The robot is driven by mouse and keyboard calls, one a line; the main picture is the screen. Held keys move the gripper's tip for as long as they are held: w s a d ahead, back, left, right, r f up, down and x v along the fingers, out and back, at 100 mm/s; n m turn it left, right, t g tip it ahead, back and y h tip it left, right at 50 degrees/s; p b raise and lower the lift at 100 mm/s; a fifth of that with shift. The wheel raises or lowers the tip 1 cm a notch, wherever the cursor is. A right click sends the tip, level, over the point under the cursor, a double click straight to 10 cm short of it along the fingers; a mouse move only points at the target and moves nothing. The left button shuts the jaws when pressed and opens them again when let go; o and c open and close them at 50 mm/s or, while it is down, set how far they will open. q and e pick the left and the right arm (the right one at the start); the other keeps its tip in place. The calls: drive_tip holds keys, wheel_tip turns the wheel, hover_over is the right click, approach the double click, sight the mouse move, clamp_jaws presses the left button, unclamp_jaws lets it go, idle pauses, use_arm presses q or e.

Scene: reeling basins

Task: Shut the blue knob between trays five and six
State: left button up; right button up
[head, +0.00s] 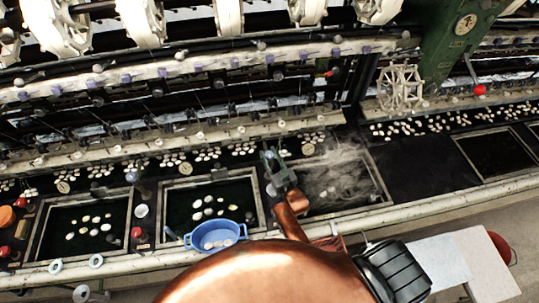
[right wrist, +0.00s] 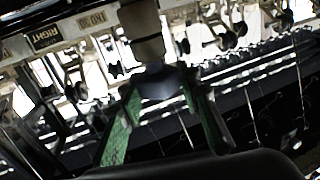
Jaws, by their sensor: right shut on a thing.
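My right gripper (head: 270,158) reaches over the strip between the middle dark tray (head: 262,203) and the steaming tray (head: 379,180) to its right. In the right wrist view its green fingers (right wrist: 160,100) stand on either side of a blue-grey knob (right wrist: 158,84), which sits at the end of a pale block. The gripper is shut on this knob. In the head view the knob is mostly hidden by the gripper. I cannot read any tray numbers. My left gripper is not in view.
Another blue-grey knob (head: 132,176) and a red knob (head: 137,232) are left of that tray. A spoked reel (head: 400,88) stands at the right. Machinery with small white pieces runs along the back.

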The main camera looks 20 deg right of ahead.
drive_tip(key=o, duration=1.2)
drive_tip(key=s, duration=1.2)
